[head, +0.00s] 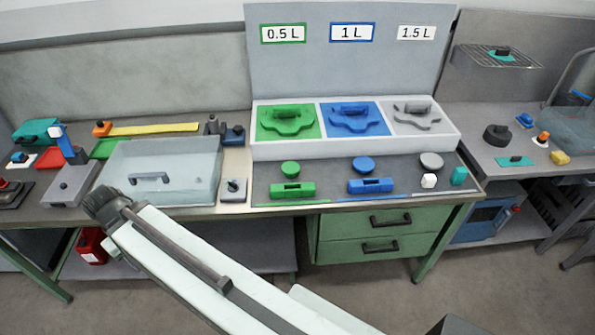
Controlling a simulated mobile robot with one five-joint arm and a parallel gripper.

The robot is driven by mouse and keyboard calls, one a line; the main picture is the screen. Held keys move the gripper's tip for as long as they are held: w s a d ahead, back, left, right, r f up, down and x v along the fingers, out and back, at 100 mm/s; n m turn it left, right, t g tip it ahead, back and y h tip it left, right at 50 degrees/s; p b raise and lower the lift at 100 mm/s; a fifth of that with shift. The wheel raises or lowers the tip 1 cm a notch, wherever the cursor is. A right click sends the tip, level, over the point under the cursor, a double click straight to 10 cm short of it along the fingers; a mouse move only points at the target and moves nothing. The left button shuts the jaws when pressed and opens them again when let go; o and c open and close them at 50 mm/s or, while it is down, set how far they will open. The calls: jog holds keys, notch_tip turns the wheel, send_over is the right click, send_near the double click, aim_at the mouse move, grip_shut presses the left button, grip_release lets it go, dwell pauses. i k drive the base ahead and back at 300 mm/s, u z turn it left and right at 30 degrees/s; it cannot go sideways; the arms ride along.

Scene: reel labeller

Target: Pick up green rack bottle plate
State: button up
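The green bottle plate (276,131) sits in the left bay of a white rack (360,146) on the bench, under the green-framed 0.5 L label. It has a shaped green piece with a raised handle (286,111) on top. A blue plate (377,127) and a grey plate (433,118) of like shape fill the other bays. My arm reaches from the bottom of the head view to a dark rounded end at the left, well away from the green plate. No gripper fingers show.
A green knob (290,167) and green block (292,190) stand in front of the rack, with blue ones beside them. A clear-lidded box (190,175) stands to the left. Green drawers (377,238) are below the bench. Open floor lies in front.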

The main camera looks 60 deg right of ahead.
aim_at(291, 169)
jog(key=z, duration=3.05)
jog(key=k, duration=0.9)
jog(key=u, duration=1)
jog(key=i, duration=1)
jog(key=k, duration=0.5)
jog(key=u, duration=0.5)
